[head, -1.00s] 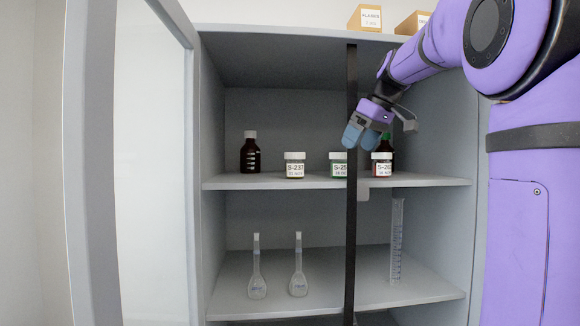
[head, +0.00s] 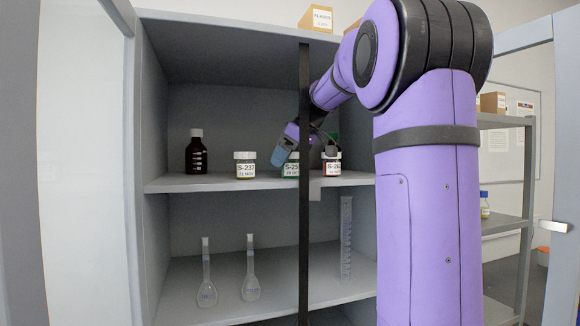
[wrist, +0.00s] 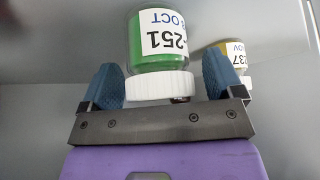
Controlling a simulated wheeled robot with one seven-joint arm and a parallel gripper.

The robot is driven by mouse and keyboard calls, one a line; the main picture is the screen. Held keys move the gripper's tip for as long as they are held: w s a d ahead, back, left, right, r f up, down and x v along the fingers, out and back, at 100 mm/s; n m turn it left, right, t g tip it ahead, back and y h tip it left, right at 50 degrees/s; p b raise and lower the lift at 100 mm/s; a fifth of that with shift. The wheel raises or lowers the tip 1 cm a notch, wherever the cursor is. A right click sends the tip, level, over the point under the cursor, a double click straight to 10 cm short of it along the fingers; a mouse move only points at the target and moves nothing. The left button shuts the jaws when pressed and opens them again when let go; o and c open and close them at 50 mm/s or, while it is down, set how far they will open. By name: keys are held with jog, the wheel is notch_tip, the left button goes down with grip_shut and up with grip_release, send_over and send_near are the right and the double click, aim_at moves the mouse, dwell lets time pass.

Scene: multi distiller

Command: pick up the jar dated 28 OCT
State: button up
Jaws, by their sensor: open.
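The jar with green contents (head: 291,170) stands on the upper cabinet shelf, partly behind the dark vertical post. In the wrist view this jar (wrist: 158,52) appears upside down, with a white lid and a label reading "251" and a partly hidden date ending in "8 OCT". My gripper (head: 282,152) is at this jar, just above and in front of it. In the wrist view my gripper (wrist: 163,80) is open, with one blue finger on each side of the jar and gaps visible between fingers and glass.
Jar S-237 (head: 245,165) stands to the left, a reddish jar (head: 331,166) to the right, and a brown bottle (head: 196,152) farther left. A dark post (head: 304,230) runs down the cabinet front. Flasks (head: 207,280) and a cylinder (head: 346,240) stand on the lower shelf.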

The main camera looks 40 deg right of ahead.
jog(key=shift+f, duration=0.1)
jog(key=c, duration=1.1)
jog(key=shift+o, duration=0.2)
